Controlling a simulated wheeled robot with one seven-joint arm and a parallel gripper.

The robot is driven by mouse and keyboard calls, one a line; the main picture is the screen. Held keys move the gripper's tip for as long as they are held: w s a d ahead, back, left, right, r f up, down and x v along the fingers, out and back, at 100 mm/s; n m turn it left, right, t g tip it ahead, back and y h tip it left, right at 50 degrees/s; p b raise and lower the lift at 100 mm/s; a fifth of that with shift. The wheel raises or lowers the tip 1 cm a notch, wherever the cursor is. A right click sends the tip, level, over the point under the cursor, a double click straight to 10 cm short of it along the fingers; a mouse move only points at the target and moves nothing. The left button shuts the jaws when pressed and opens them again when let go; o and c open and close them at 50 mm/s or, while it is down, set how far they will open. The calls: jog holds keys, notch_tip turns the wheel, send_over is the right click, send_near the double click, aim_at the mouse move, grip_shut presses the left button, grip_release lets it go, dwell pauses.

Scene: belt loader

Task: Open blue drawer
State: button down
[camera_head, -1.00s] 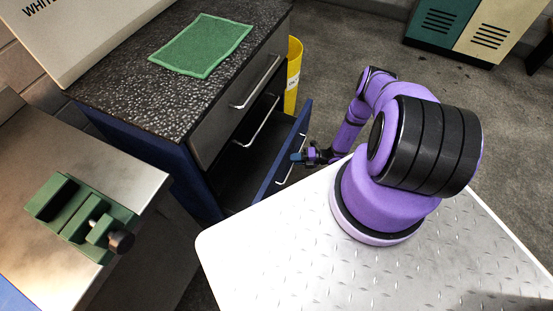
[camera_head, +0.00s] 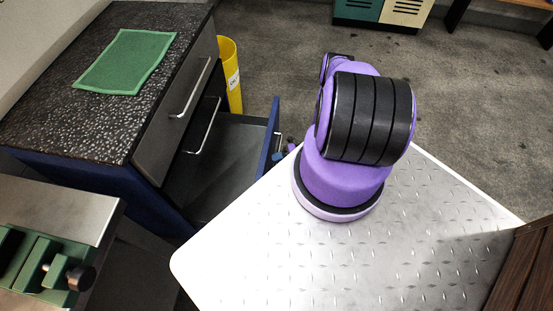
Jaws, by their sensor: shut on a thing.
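The blue drawer (camera_head: 269,135) is the lowest of the cabinet and stands well pulled out, its empty grey inside open to view. Its blue front faces right, towards my base. My gripper (camera_head: 279,155) is at the outer side of this front, shut on the drawer's handle. Most of the gripper and the handle are hidden behind my purple arm and the edge of my white base plate.
The cabinet has a speckled dark top with a green cloth (camera_head: 127,62). Two grey drawers above the blue one are shut. A yellow bin (camera_head: 230,75) stands behind the drawer. A metal bench with a green vise (camera_head: 38,262) is at lower left. Open floor lies at upper right.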

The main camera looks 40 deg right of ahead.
jog(key=c, duration=1.1)
grip_release()
jog(key=shift+c, duration=0.2)
jog(key=v, duration=1.1)
